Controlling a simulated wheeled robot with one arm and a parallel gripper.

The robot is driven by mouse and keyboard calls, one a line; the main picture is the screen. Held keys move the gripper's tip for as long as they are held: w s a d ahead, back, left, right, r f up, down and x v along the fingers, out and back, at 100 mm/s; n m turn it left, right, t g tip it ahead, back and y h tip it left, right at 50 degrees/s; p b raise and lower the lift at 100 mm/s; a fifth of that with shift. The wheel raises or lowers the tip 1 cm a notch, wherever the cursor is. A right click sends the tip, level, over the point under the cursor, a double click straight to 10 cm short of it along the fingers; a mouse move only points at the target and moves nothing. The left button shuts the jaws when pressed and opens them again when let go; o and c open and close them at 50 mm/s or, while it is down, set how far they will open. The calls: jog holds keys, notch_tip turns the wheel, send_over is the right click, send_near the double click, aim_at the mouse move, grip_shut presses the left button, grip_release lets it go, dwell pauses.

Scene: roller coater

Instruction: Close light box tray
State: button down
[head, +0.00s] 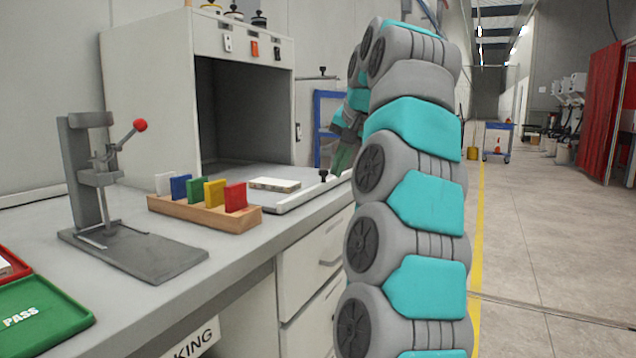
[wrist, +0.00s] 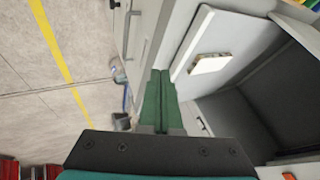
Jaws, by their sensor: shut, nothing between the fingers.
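The light box (head: 145,75) is a pale grey cabinet with a dark, open front. Its tray (head: 235,172) is pulled out over the bench top, with a pale raised front edge (head: 310,193) and a small dark knob (head: 323,175). In the wrist view the tray (wrist: 207,35) lies right of my fingers. A flat whitish block (head: 275,184) rests on it, also seen in the wrist view (wrist: 210,63). My gripper (head: 336,176) has green fingers, shut and empty, just right of the knob. It also shows in the wrist view (wrist: 160,72). Whether it touches the tray cannot be told.
A wooden rack (head: 205,214) of coloured plates stands in front of the tray. A grey lever press (head: 95,185) with a red ball and a green PASS tray (head: 45,312) are further left. Drawers (head: 316,265) are below the bench. The floor (head: 560,240) at right is open.

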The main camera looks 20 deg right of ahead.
jog(key=x, duration=0.9)
jog(key=shift+w+a+f, duration=0.1)
jog(key=shift+f, duration=0.05)
jog(key=shift+w+a+f, duration=0.1)
jog(key=shift+w+f, duration=0.05)
jog(key=shift+w, duration=0.15)
jog(key=shift+w+a, duration=1.1)
jog(key=shift+w, duration=0.3)
jog(key=shift+a, duration=0.1)
